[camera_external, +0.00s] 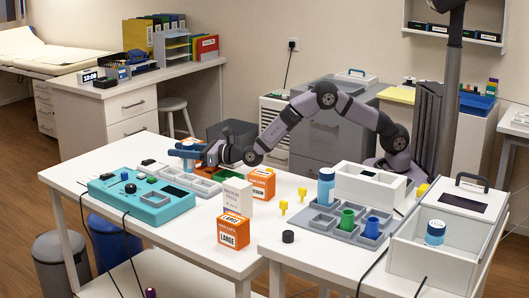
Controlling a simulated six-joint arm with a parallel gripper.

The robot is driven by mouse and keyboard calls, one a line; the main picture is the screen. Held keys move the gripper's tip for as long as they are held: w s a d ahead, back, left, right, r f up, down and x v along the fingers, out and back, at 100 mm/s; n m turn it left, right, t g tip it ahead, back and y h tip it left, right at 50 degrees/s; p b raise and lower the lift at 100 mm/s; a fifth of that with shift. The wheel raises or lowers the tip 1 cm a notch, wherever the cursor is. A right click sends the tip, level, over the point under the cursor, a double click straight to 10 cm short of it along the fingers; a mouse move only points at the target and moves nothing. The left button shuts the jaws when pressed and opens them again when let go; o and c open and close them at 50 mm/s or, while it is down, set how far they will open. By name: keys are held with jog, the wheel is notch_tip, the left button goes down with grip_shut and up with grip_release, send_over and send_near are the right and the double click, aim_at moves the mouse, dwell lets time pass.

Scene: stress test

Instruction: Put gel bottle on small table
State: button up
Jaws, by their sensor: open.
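My gripper (186,151) reaches left over the far part of the front white table (175,243). Its jaws are open around or just beside a small pale-and-blue bottle (188,163), which the gripper partly hides; I cannot tell if they touch. Another blue bottle (326,188) stands upright on the grey tray at right. A blue-capped container (435,233) sits in the white open box. No label reads as gel, so I cannot tell which is the gel bottle. Two white tables stand side by side in front; which one is the small table is unclear.
A teal control box (144,200) with cables lies on the left. Orange boxes (233,232) and a white card box (237,194) stand mid-table. The grey tray (318,220) holds coloured cups. Bare tabletop shows at front left and front right.

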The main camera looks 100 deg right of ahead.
aim_at(186, 143)
jog(key=shift+v, duration=1)
notch_tip(186, 143, up, 6)
jog(key=shift+f, duration=0.2)
jog(key=shift+w+r+b, duration=0.1)
jog(key=shift+r+b, duration=0.2)
jog(key=shift+r, duration=0.45)
jog(key=shift+d, duration=0.1)
